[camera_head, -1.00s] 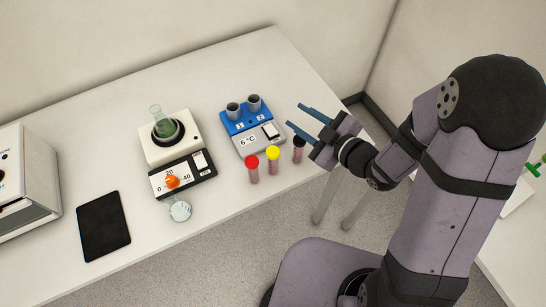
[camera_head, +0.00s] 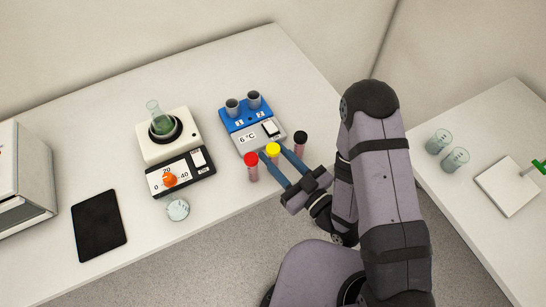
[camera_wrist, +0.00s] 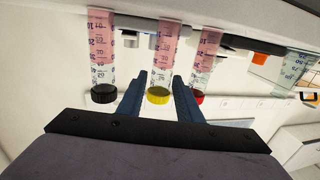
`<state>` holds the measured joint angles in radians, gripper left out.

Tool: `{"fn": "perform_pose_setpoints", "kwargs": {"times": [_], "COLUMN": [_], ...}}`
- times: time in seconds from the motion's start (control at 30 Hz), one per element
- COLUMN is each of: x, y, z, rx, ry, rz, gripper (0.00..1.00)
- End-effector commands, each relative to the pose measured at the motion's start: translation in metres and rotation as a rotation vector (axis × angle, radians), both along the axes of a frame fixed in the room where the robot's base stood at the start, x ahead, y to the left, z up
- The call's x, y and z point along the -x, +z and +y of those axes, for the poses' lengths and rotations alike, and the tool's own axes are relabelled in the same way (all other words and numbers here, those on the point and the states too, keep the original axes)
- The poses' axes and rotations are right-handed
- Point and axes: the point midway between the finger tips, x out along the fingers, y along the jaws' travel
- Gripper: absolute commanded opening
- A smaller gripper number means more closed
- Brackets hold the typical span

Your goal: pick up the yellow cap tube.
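The yellow cap tube (camera_head: 273,149) stands on the white table between the red cap tube (camera_head: 251,160) and the black cap tube (camera_head: 300,137). My gripper (camera_head: 273,158) is open, its two blue fingers reaching in from the lower right on either side of the yellow cap tube. In the wrist view, which shows the scene upside down, the yellow cap tube (camera_wrist: 159,60) lies between the open fingers (camera_wrist: 160,80), with narrow gaps beside its cap. In the head view the fingers hide much of its lower body.
The blue and grey cooler block (camera_head: 240,115) stands just behind the tubes. The red and black cap tubes (camera_wrist: 207,60) (camera_wrist: 102,55) stand close outside the fingers. A stirrer with a green flask (camera_head: 160,125), an orange knob and a dish (camera_head: 177,210) are farther left.

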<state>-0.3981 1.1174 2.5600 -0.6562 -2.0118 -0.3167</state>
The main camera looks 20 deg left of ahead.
Motion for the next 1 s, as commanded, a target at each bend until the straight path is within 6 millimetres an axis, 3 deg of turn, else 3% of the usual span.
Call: {"fn": "perform_pose_setpoints", "kwargs": {"times": [0.17,0.6,1.0], "x": [-0.002,-0.024,-0.028], "y": [0.0,0.001,-0.001], "z": [0.003,0.037,0.042], "rx": [0.001,0.001,0.002], "ry": [0.0,0.001,-0.001], "rz": [0.001,0.0,0.001], "gripper": [0.32,0.32,0.3]}}
